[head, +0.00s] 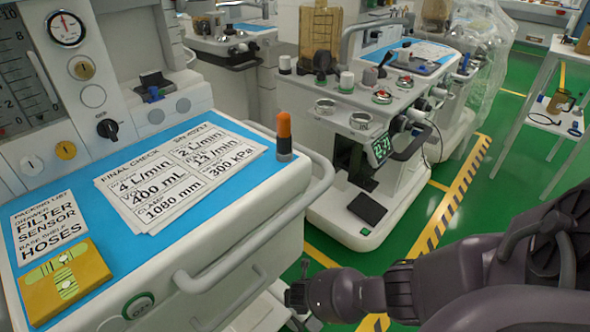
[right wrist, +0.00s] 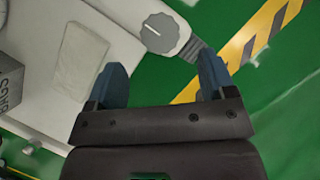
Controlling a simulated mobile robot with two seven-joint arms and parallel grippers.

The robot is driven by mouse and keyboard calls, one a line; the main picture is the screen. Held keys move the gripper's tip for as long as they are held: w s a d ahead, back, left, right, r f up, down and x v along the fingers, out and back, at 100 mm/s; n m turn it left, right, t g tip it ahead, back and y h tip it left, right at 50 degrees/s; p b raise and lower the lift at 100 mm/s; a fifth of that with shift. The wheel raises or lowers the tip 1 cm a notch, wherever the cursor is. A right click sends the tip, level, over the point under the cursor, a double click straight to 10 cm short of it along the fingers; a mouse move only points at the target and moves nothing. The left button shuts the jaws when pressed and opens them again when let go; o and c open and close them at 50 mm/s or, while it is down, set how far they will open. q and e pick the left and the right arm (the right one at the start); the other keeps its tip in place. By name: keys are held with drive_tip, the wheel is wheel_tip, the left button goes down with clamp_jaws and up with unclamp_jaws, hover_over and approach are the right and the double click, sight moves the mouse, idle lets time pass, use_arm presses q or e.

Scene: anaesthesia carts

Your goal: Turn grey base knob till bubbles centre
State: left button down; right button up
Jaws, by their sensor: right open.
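The grey base knob (right wrist: 158,33) shows in the right wrist view on a pale base, a light line across its round top. My right gripper (right wrist: 162,77) is open and empty, its two blue fingers apart; in the picture the knob lies just beyond the gap between them, not clasped. In the head view my right arm (head: 365,295) reaches in from the right, low beside the near cart; its fingertips are hidden. My left gripper is not in view.
The near cart's blue top (head: 85,212) holds printed sheets (head: 180,172) and an orange-capped marker (head: 284,135). A rail handle (head: 245,243) runs along its edge. Another cart (head: 345,200) stands behind. In the right wrist view, a grey lettered box (right wrist: 10,88) sits at left.

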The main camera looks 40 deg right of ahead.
drive_tip(key=b+x, duration=0.1)
drive_tip(key=x, duration=0.2)
drive_tip(key=b+x, duration=0.1)
drive_tip(key=x, duration=0.1)
drive_tip(key=shift+s+f+b, duration=0.3)
drive_tip(key=shift+f+b, duration=0.05)
drive_tip(key=shift+f, duration=0.05)
drive_tip(key=shift+w+d+f+b, duration=0.2)
drive_tip(key=shift+w+f+b, duration=0.3)
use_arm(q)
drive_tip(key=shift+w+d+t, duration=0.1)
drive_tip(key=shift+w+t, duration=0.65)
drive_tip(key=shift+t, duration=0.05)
use_arm(e)
drive_tip(key=shift+w+r, duration=0.1)
drive_tip(key=c, duration=0.9)
drive_tip(key=shift+m, duration=0.3)
